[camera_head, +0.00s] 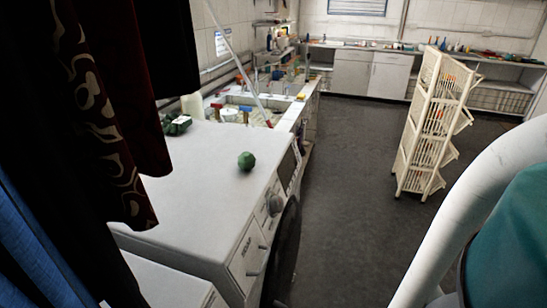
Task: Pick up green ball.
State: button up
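The green ball (246,161) rests on the white top of a washing machine (205,188), near its right edge. It looks faceted rather than smooth. Nothing touches or covers it in this view. My gripper is not in view, so its state and its distance from the ball do not show.
A dark green object (176,124) lies at the machine's back left. Dark patterned curtains (100,110) hang at the left. Behind is a cluttered sink counter (245,109). A white slatted rack (428,125) stands on the right. The dark floor (345,190) between is clear.

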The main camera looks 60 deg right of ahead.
aim_at(247, 161)
jog(key=z, duration=0.4)
jog(key=i+j+z, duration=0.1)
jog(key=z, duration=0.25)
jog(key=j+z, duration=0.2)
jog(key=z, duration=0.2)
jog(key=l+u, duration=0.1)
jog(key=l, duration=0.55)
jog(key=k+l+u, duration=0.1)
jog(key=l, duration=0.5)
